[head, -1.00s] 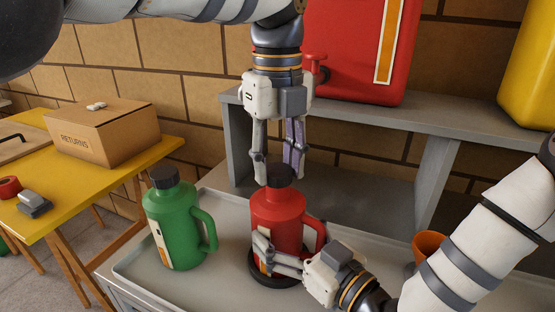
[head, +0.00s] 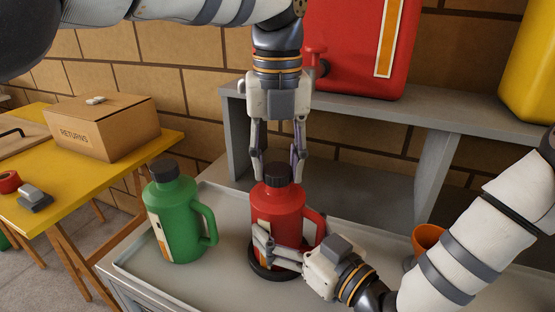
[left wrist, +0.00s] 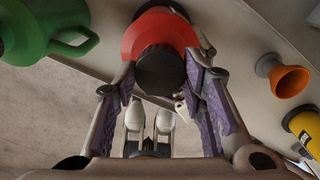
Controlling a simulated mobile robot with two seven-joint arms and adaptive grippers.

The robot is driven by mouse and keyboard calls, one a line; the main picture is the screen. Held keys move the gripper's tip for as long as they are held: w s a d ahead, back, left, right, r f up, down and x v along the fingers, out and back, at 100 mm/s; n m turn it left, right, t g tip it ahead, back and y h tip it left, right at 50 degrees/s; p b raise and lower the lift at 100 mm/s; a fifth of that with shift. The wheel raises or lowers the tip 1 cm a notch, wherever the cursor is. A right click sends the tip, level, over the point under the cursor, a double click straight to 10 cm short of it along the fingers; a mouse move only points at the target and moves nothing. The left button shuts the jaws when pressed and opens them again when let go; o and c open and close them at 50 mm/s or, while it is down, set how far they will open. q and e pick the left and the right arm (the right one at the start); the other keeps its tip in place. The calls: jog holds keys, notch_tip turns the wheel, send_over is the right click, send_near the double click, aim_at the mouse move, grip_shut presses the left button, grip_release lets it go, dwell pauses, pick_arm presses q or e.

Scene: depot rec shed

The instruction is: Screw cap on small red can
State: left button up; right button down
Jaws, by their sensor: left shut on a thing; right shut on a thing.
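The small red can (head: 283,208) stands upright in a round black holder (head: 262,270) on the grey tray, its handle to the right. A black cap (head: 278,174) sits at the top of its neck; whether it is threaded I cannot tell. My left gripper (head: 279,178) points straight down from above, shut on the cap with one finger on each side. The left wrist view shows the cap (left wrist: 160,70) between the purple finger pads, over the red shoulder. My right gripper (head: 270,250) is shut on the can's lower body from the front right.
A green can (head: 173,218) with a dark cap stands left on the tray (head: 215,262). An orange funnel (head: 427,238) is at right. Behind is a grey shelf (head: 395,108) with a large red canister (head: 362,45) and a yellow one. A yellow table (head: 70,195) with a box is at left.

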pick_arm(q)
jog(key=m, duration=0.3)
pick_arm(e)
jog(key=shift+w, duration=0.1)
pick_arm(q)
jog(key=m, duration=0.5)
jog(key=o, duration=0.8)
jog(key=shift+c, duration=0.2)
jog(key=shift+r, duration=0.1)
notch_tip(320, 180, up, 4)
jog(key=shift+r, duration=0.15)
pick_arm(e)
jog(key=shift+r, duration=0.1)
pick_arm(q)
jog(key=shift+c, duration=0.5)
